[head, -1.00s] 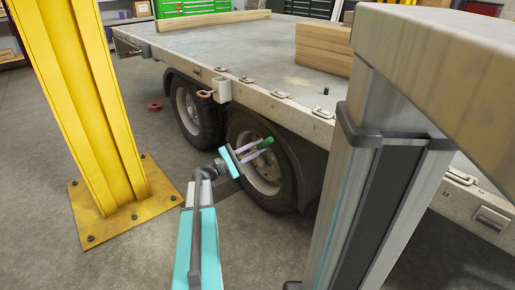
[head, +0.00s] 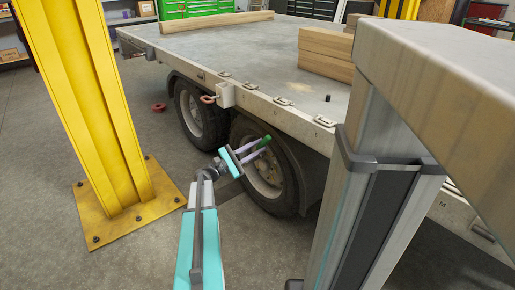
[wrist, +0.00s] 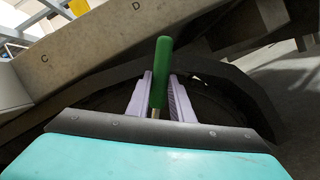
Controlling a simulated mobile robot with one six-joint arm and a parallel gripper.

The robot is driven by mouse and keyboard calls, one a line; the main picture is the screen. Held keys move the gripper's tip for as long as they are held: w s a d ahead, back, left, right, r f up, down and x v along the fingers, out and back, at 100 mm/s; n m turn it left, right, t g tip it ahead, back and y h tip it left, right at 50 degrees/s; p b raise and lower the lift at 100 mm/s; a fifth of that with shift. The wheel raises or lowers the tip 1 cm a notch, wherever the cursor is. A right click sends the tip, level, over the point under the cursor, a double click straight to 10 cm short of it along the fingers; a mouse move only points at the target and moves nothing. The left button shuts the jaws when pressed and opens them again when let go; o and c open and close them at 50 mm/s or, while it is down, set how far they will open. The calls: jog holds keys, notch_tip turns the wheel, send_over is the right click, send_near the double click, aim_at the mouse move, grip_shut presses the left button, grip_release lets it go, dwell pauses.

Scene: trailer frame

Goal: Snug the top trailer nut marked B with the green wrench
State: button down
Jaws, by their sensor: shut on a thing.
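My gripper (head: 256,150) is shut on the green wrench (head: 265,141), in front of the trailer's near wheel in the head view. In the wrist view the green handle (wrist: 161,72) stands up between the two pale fingers (wrist: 160,98), with a bit of metal shaft below it. The wrench's working end is hidden. The trailer (head: 225,60) stands beyond, with letters C and D on its side frame (wrist: 90,50) in the wrist view. I cannot make out a nut marked B.
A yellow post (head: 85,100) stands on a bolted base plate at left. A wood-topped bench (head: 440,90) with a metal leg (head: 350,210) blocks the right foreground. Timber beams (head: 325,48) lie on the trailer deck. The grey floor (head: 130,260) is open at lower left.

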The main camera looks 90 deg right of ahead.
jog(key=shift+s+a+f+m+y+b, duration=0.6)
jog(key=shift+s+a+f+m+b, duration=0.3)
jog(key=shift+m+b, duration=0.2)
dwell(0.5)
jog(key=shift+f, duration=0.25)
jog(key=shift+s+a+f+m+b, duration=0.15)
jog(key=shift+a+f+m+b, duration=0.1)
jog(key=shift+m+b, duration=0.15)
jog(key=shift+s+a+f+m+y+b, duration=0.2)
jog(key=shift+s+a+f+m+b, duration=0.05)
jog(key=shift+f+m+b, duration=0.15)
jog(key=shift+s+a+f+m+y+b, duration=0.2)
jog(key=shift+s+a+f+m+b, duration=0.1)
jog(key=shift+f, duration=0.1)
dwell(0.4)
jog(key=shift+s+a+f+m+y+b, duration=0.1)
jog(key=shift+s+a+f+m+b, duration=0.1)
jog(key=shift+f+m+b, duration=0.2)
jog(key=shift+s+a+f+m+y+b, duration=0.15)
jog(key=shift+f+m+b, duration=0.1)
jog(key=shift+f+b, duration=0.2)
jog(key=shift+s+a+f+m+y+b, duration=0.1)
jog(key=shift+s+a+f+m+b, duration=0.1)
jog(key=shift+f+m+b, duration=0.25)
jog(key=shift+w+r+p, duration=0.1)
jog(key=shift+p, duration=0.2)
